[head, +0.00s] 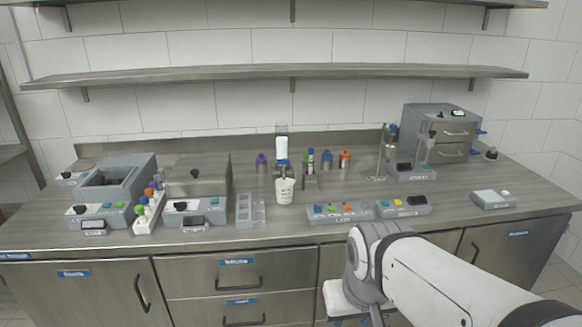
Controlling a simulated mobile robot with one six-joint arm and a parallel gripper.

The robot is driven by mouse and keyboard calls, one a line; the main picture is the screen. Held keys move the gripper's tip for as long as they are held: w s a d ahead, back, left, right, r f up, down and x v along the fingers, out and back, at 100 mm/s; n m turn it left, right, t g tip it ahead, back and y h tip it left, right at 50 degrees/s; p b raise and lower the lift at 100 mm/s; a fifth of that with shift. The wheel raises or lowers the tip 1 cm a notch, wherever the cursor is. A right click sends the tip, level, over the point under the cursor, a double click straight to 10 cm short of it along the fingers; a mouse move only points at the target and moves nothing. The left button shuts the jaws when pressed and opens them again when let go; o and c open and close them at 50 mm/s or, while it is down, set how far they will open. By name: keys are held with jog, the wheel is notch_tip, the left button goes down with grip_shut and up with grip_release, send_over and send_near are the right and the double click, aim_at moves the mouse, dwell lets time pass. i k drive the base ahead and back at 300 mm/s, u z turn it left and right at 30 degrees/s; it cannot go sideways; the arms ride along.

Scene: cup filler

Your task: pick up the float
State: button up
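I cannot pick out a float for certain among the small things on the counter. A white cup with dark markings (284,191) stands upright near the middle of the counter. Just behind and above it is a filler with a white upper vessel (281,148) and a blue part. My arm comes in from the lower right and bends down in front of the counter's front edge. My gripper's fingers do not show, so what they hold is hidden.
Grey devices line the counter (330,240): a button box (339,212), an open-topped bath (112,180) and a drawer unit (437,132). A rack of coloured caps (149,211) stands left. Several bottles stand behind, under a long shelf (280,72). Bare counter lies right of the middle.

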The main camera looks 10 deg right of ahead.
aim_at(310, 150)
jog(key=z, duration=0.4)
jog(key=i, duration=1.3)
jog(key=u, duration=0.4)
